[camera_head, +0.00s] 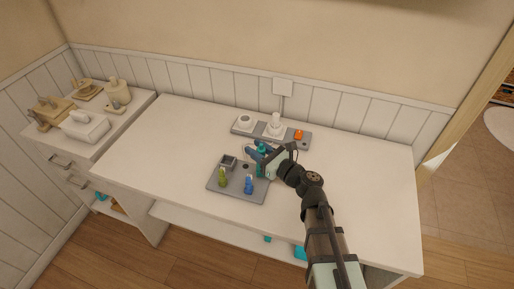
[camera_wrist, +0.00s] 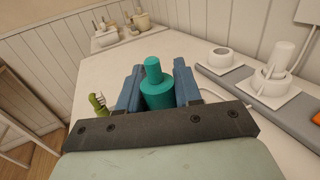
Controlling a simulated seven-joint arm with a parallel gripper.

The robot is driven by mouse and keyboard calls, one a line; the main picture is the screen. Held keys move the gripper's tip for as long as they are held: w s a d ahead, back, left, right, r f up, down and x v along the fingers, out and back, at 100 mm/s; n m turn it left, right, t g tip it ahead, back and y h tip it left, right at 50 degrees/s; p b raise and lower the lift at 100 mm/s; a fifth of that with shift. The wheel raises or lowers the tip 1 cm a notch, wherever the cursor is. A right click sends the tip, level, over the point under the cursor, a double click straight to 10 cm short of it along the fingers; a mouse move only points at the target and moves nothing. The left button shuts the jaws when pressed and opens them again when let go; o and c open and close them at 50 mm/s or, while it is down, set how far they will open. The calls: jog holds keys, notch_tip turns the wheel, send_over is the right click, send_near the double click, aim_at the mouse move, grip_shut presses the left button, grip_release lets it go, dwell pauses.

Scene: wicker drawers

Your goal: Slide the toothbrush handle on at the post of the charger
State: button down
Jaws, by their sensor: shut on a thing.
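A teal handle (camera_head: 261,158) is between the fingers of my gripper (camera_head: 263,152), above the back right part of the front grey tray. In the wrist view the teal handle (camera_wrist: 158,90) is a wide cylinder with a narrower stub on top, roughly upright, and the blue fingers (camera_wrist: 158,92) press on both sides. Its lower end is hidden there. The white charger (camera_head: 274,128) stands on the back grey strip, behind and slightly right of my gripper. Its upright post (camera_head: 276,117) is bare; the post also shows in the wrist view (camera_wrist: 283,56).
The front tray (camera_head: 238,194) carries a green item (camera_head: 222,180), a blue item (camera_head: 248,184) and a small grey box (camera_head: 229,161). On the back strip (camera_head: 258,134), a round white holder (camera_head: 245,121) and an orange item (camera_head: 299,134) flank the charger. The table's left side is clear.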

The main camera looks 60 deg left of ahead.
jog(key=shift+f, duration=0.1)
jog(key=c, duration=0.7)
grip_release()
jog(key=shift+d, duration=0.1)
jog(key=v, duration=1.3)
jog(key=shift+w+d, duration=0.15)
jog(key=shift+d, duration=0.15)
